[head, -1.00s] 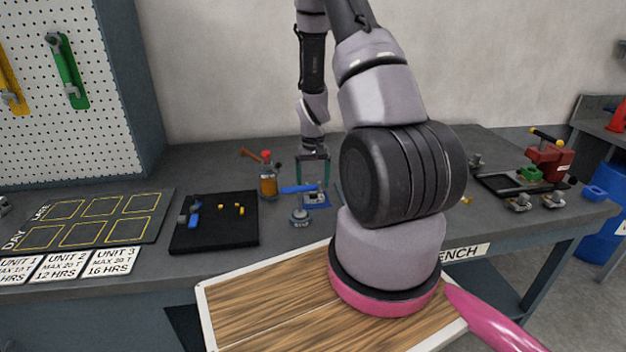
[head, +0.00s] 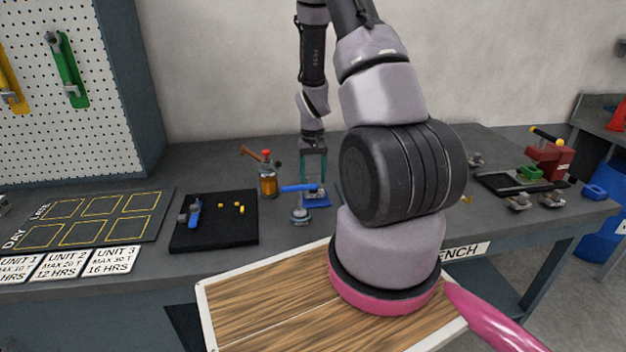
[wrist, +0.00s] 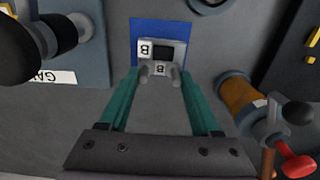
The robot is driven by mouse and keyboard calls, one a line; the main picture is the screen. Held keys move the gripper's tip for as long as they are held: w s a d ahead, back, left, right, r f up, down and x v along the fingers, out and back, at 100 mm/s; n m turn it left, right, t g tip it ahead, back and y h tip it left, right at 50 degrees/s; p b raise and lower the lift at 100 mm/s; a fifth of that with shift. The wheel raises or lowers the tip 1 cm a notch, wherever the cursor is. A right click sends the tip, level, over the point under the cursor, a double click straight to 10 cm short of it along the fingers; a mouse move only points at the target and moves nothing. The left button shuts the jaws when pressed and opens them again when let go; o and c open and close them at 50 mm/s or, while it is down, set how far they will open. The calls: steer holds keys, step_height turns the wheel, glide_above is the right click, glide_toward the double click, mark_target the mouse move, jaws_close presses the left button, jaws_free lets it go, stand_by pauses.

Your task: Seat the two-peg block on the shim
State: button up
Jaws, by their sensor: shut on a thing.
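A small grey block (wrist: 176,45) marked with the letter B is between the teal fingertips of my gripper (wrist: 160,74) in the wrist view. A dark square shows on its face; I cannot make out the pegs. A flat blue piece (wrist: 146,27), which looks like the shim, lies behind and below the block. In the head view my gripper (head: 313,181) points down at the block (head: 312,190), just over the blue piece (head: 318,202). I cannot tell whether the block touches it.
A black mat (head: 215,236) with small yellow pieces lies further left. A red vise (head: 550,160) stands far right.

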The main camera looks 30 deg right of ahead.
steer(key=shift+r, duration=1.7)
